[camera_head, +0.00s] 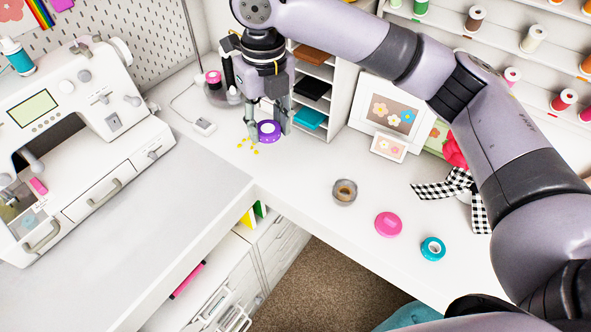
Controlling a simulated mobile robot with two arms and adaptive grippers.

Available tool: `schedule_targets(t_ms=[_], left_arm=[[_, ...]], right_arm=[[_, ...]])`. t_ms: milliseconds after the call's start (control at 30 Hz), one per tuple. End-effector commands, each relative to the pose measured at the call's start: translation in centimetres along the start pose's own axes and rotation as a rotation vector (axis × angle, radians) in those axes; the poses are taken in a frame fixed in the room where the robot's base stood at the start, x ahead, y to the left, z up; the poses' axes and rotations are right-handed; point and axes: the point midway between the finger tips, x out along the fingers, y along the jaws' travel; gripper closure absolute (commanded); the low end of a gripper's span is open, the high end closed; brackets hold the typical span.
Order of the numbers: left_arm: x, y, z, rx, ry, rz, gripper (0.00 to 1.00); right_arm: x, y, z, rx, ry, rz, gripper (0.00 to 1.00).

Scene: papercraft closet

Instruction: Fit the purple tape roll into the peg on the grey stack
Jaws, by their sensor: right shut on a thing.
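My right gripper (268,136) reaches down to the back of the white desk. It is shut on the purple tape roll (268,127), which sits between its fingertips at or just above the desk; I cannot tell if it touches. My left gripper is not in view.
A pink disc (389,224) and a teal tape roll (432,248) lie on the right desk. Small yellow bits (248,146) lie by the gripper. A white shelf unit (318,92) and picture frames (392,110) stand behind. A sewing machine (75,130) fills the left.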

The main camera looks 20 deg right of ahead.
Motion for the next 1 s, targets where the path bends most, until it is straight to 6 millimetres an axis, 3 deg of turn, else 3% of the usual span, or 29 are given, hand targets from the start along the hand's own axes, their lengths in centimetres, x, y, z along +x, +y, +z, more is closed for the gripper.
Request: schedule_targets(t_ms=[100, 300, 467, 800, 1000], left_arm=[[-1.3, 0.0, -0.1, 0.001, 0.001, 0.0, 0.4], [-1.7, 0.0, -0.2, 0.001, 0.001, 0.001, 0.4], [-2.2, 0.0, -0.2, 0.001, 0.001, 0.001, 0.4], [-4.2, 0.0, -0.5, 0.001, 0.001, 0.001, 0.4], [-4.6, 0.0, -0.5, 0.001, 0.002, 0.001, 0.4]], right_arm=[[-1.6, -3.8, -0.3, 0.077, 0.003, -0.008, 0.92], [-1.4, -6.3, -0.7, 0.129, 0.008, -0.02, 0.92], [1.9, -6.5, -0.9, 0.133, 0.012, -0.021, 0.92], [10.6, -6.6, -1.1, 0.131, 0.009, -0.021, 0.92], [13.2, -6.7, -1.0, 0.13, 0.004, -0.021, 0.92]])
